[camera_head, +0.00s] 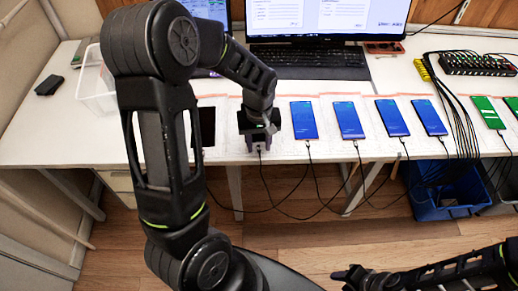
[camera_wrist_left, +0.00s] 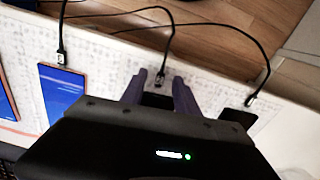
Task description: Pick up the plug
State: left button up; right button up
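A small plug (camera_wrist_left: 160,79) with a black cable shows in the left wrist view between the two fingers of my left gripper (camera_wrist_left: 158,87), with a gap on each side. The fingers are apart, so the gripper is open around the plug. In the head view my left gripper (camera_head: 260,143) points down at the table's front edge, and its wrist hides most of the phone there. A second plug (camera_wrist_left: 250,99) lies to the right in the wrist view, by a dark phone (camera_wrist_left: 238,117). My right gripper (camera_head: 350,276) is low at the right; its opening is unclear.
Several blue-screened phones, such as the nearest (camera_head: 303,120), lie to the right with cables at their front ends. A dark phone (camera_head: 205,126) lies to the left. A monitor (camera_head: 325,20) and keyboard (camera_head: 310,63) stand behind. A blue bin (camera_head: 448,213) sits below the table.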

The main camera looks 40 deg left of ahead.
pick_arm(q)
jog(key=shift+f, duration=0.2)
grip_shut()
dwell(0.3)
